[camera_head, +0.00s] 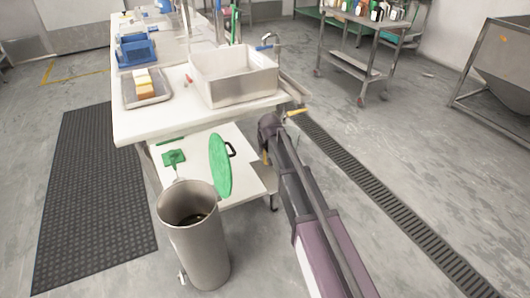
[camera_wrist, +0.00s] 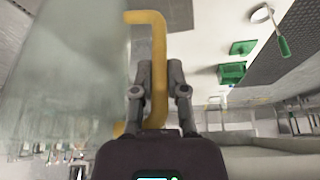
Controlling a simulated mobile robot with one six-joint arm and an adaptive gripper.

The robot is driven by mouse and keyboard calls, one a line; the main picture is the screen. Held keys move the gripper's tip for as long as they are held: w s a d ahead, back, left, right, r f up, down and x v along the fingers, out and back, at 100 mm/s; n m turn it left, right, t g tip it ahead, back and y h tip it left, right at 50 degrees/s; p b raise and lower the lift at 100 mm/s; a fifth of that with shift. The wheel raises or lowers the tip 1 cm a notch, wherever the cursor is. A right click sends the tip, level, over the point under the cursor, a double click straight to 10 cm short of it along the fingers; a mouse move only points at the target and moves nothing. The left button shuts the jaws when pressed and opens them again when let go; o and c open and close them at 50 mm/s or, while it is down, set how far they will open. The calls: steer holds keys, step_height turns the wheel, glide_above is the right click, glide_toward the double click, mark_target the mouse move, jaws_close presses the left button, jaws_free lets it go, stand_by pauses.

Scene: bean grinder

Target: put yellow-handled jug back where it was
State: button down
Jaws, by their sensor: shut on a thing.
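The jug (camera_wrist: 70,75) fills the left of the wrist view as a pale, see-through grey body, partly blurred. Its yellow handle (camera_wrist: 155,35) stands between my fingers. My gripper (camera_wrist: 158,75) is shut on this handle. In the head view my gripper (camera_head: 270,126) is off the right edge of the white table, near its front right corner. A small yellow piece (camera_head: 297,112) shows beside it there. The jug's body cannot be made out in the head view.
The white table (camera_head: 150,122) holds a steel basin (camera_head: 235,80), a tray (camera_head: 133,102) with sponges, and blue containers (camera_head: 137,50). Below, a shelf (camera_head: 240,188) carries a green disc (camera_head: 220,165). A tall metal vessel (camera_head: 205,250) stands in front.

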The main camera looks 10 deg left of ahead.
steer(key=shift+f, duration=0.1)
steer(key=c, duration=0.7)
jaws_free()
steer(key=shift+o, duration=0.2)
steer(key=p+v, duration=1.1)
steer(key=v, duration=0.1)
steer(key=shift+s, duration=0.1)
stand_by(0.7)
steer(key=s+d+m+g, duration=0.2)
steer(key=s+d, duration=0.9)
steer(key=d, duration=0.2)
steer(key=s+d+f+m+g+h, duration=0.1)
steer(key=s+d+m+g, duration=0.1)
steer(key=s+d, duration=0.9)
steer(key=d, duration=0.2)
steer(key=shift+d+h, duration=0.3)
steer(key=shift+d, duration=0.1)
